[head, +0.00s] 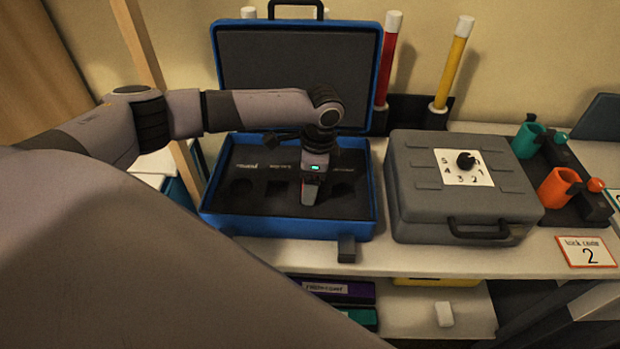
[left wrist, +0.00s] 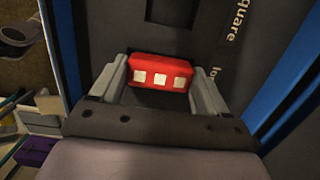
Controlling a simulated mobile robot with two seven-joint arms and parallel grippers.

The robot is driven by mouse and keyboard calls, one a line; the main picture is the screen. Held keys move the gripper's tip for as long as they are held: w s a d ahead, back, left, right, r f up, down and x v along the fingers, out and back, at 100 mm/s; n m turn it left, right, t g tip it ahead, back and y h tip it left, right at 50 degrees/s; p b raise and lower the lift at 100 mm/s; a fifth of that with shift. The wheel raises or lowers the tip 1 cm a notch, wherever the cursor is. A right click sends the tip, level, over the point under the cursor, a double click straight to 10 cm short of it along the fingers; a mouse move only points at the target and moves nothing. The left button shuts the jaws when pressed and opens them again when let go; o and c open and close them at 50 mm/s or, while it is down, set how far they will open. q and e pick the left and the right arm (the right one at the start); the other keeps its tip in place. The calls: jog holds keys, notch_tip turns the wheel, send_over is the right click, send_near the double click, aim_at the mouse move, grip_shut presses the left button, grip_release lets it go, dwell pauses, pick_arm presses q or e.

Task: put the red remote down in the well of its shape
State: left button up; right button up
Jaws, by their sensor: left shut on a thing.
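The red remote (left wrist: 160,72), a red block with three white buttons, is between both fingers of my left gripper (left wrist: 158,84) in the left wrist view. In the head view my left gripper (head: 311,192) points down over the dark foam (head: 290,216) of the open blue case (head: 290,228). Only a sliver of red shows there beside the fingers. The foam has several cut wells with printed labels; one label reads "square" in the left wrist view. A dark well (left wrist: 172,12) shows just beyond the remote. I cannot tell whether the remote touches the foam. My right gripper is not in view.
The case's raised lid (head: 297,65) stands behind my arm. A closed grey case (head: 460,190) with a dial is to the right. Red (head: 386,62) and yellow (head: 453,65) rods stand behind. Green (head: 527,141) and orange (head: 558,188) cups are at far right.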

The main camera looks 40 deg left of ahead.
pick_arm(q)
jog(key=shift+s+f, duration=0.2)
jog(key=shift+f, duration=0.4)
jog(key=o, duration=1.1)
jog(key=shift+f, duration=0.15)
jog(key=shift+d, duration=0.15)
jog(key=shift+w+r, duration=0.1)
jog(key=shift+r, duration=0.5)
jog(key=r, duration=0.8)
jog(key=w+d+r, duration=0.1)
jog(key=r, duration=0.3)
jog(key=shift+r+b, duration=0.15)
jog(key=shift+b, duration=0.2)
